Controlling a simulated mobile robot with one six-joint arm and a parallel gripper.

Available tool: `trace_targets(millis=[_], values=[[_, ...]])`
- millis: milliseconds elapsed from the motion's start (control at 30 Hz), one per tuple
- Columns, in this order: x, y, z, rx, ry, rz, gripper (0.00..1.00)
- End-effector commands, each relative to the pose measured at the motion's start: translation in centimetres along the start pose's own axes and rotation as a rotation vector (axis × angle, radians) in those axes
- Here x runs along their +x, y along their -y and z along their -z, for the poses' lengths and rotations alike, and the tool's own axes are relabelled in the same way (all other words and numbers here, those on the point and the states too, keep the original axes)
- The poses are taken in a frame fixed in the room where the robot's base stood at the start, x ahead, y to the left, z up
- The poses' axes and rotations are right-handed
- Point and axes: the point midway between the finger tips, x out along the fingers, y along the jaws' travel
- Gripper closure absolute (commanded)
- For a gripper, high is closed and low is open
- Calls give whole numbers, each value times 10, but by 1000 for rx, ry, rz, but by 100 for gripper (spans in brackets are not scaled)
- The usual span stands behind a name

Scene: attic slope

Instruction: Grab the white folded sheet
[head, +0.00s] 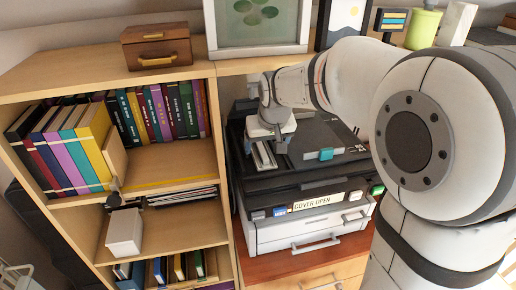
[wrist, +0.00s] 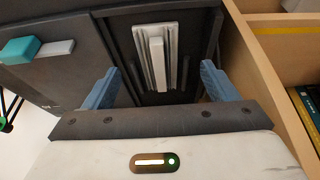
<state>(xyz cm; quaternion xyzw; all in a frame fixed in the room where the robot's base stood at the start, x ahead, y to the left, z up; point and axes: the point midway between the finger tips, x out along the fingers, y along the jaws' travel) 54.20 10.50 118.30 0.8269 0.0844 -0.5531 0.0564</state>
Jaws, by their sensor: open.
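The white folded sheet (wrist: 141,41) stands up from a dark slot in the black printer (wrist: 68,84), with a raised ridge along its middle. It also shows as a pale strip in the head view (head: 264,156), just below my gripper (head: 268,140). In the wrist view my gripper (wrist: 160,76) is open, with blue fingers on either side of the sheet's lower end, apart from it. The gap between the fingers looks empty. The head view hides most of the fingers.
The printer (head: 300,225) reads "COVER OPEN" and has a teal tab (head: 326,154). A wooden bookshelf (head: 170,185) with books stands close on the left. A wooden box (head: 156,46) and a picture frame (head: 256,49) stand above. My arm fills the right side.

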Motion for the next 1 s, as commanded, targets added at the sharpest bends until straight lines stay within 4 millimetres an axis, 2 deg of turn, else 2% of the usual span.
trace_targets(millis=[267,533,833,1000], values=[[22,-2,1,1,3,-1,20],[58,-4,1,1,2,-1,20],[63,-4,1,2,0,-1,21],[63,-4,1,2,-1,-1,35]])
